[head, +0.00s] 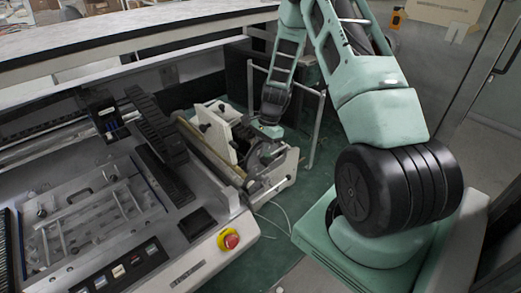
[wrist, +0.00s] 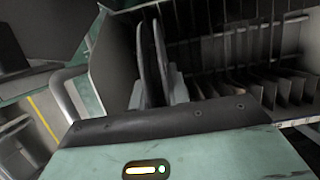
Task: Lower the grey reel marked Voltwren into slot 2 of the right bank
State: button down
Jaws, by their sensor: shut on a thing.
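My gripper (wrist: 156,90) is shut on a thin grey reel (wrist: 146,55), seen nearly edge-on in the wrist view between the pale fingers. Its Voltwren marking cannot be read from here. In the head view my gripper (head: 266,131) is low beside the machine, and the reel there is small and mostly hidden. A slotted bank (wrist: 245,65) with several upright dividers lies to the right of the reel in the wrist view. Slot numbers are not legible. I cannot tell whether the reel's lower edge is inside a slot.
A grey machine (head: 185,262) with a red stop button (head: 229,240) fills the left. A pale carriage with a handle (head: 278,188) stands beside it near my gripper. A thin metal frame (head: 316,125) rises to its right. Green floor (head: 290,225) lies in front, with a loose cable.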

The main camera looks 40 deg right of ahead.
jog(key=shift+f, duration=0.1)
dwell(0.3)
jog(key=shift+f+b, duration=1)
jog(key=shift+f, duration=0.4)
jog(key=shift+f, duration=0.15)
jog(key=shift+f+b, duration=0.55)
jog(key=shift+f, duration=0.15)
jog(key=c, duration=0.9)
grip_release()
jog(key=shift+c, duration=0.2)
